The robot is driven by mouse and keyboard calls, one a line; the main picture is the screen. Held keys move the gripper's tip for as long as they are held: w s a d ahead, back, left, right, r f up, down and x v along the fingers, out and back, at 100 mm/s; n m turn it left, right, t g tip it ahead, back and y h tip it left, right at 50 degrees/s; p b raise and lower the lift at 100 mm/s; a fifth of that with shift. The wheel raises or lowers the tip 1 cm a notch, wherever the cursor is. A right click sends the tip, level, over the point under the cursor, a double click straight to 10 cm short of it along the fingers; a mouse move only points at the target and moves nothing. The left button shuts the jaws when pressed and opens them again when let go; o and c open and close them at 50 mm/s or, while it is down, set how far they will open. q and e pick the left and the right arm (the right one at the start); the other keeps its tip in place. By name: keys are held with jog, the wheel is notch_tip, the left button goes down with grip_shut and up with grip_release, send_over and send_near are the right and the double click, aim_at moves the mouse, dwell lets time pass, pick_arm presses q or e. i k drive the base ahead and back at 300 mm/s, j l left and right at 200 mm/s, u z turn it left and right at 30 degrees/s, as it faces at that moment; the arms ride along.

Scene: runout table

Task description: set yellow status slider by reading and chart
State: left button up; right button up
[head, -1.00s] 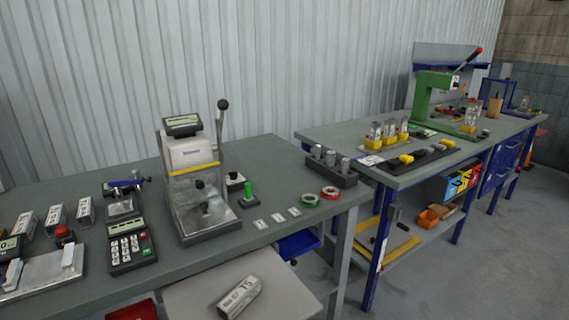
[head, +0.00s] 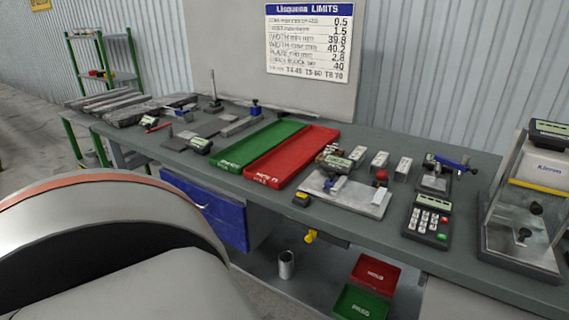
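The chart (head: 310,45), headed LIMITS, hangs on the wall behind the bench, with rows of values such as 0.5, 1.5, 39.8, 40.2, 2.8 and 40. A small yellow and black piece (head: 302,198) lies at the bench's front edge, beside a metal fixture plate (head: 345,193). Another yellow piece (head: 311,236) sits below the bench edge. I cannot tell whether either is the status slider. Neither gripper is in view.
Green (head: 258,144) and red (head: 291,157) trays lie on the bench. A keypad device (head: 428,219) and a clear-sided instrument (head: 527,205) stand at right. A red bin (head: 374,274) is below. My own large rounded body part fills the lower left.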

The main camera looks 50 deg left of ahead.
aim_at(308, 238)
jog(key=u, duration=1.45)
